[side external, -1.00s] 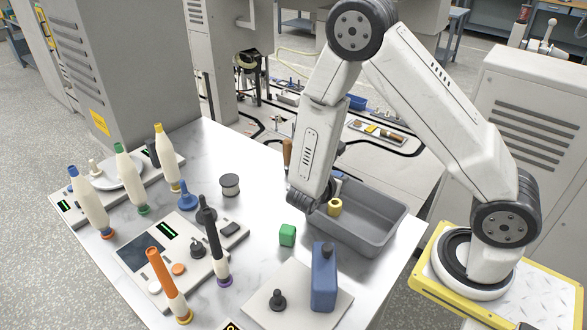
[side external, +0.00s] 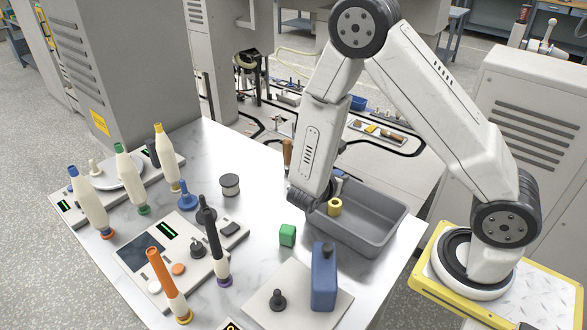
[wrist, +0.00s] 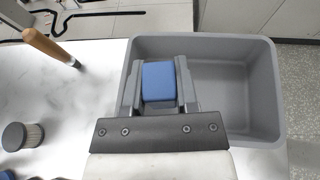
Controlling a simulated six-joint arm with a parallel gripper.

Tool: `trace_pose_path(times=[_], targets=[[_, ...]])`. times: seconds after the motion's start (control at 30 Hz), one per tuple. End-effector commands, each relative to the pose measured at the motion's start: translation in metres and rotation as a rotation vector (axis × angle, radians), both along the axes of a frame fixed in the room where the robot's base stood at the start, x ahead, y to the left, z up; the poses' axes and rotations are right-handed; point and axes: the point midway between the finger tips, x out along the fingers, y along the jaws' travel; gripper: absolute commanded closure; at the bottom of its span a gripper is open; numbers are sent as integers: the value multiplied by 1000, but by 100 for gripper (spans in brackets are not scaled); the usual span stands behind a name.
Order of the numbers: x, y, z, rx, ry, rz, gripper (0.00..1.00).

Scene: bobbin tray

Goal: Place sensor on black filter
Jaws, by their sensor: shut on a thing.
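A blue block, which I take for the sensor (wrist: 158,82), sits between the fingers of my gripper (wrist: 159,68) in the wrist view. The fingers are shut on its sides, above the left part of the grey bin. In the side view my wrist largely hides the fingers and the sensor. The filter (side external: 230,185) is a short upright cylinder with dark ends and a pale pleated middle, standing on the table left of the bin. It also shows at the left of the wrist view (wrist: 22,136), apart from my gripper.
A green cube (side external: 287,235), blue bottle (side external: 324,278), control panel (side external: 165,285) and tall bobbins stand nearer. Bare table lies between filter and bin.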

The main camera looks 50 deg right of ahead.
Motion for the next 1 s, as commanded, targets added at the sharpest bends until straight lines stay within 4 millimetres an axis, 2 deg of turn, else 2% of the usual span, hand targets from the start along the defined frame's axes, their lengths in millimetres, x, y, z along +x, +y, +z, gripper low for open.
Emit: trace_pose_path(times=[0.17, 0.4, 0.63, 1.0], targets=[[0, 0, 14, 0, -4, -2, 100], [0, 0, 49, 0, -6, -1, 100], [0, 0, 75, 0, -4, -1, 100], [-2, -1, 99, 0, 1, -17, 100]])
